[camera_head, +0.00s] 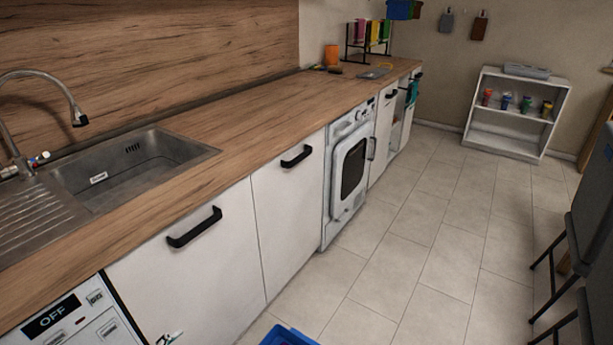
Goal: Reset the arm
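Neither of my grippers can be made out in the head view, and no arm comes in from the left or the right. A small dark, white and green item (170,338) shows at the bottom edge in front of a white cabinet door. It is cut off, and I cannot tell what it is.
A wooden counter (250,135) with a steel sink (130,165) runs along the left above white cabinets and an oven (350,165). A blue crate (287,337) is cut off at the bottom. Dark chairs (590,220) stand right; a white shelf (515,115) stands behind. The tiled floor between is clear.

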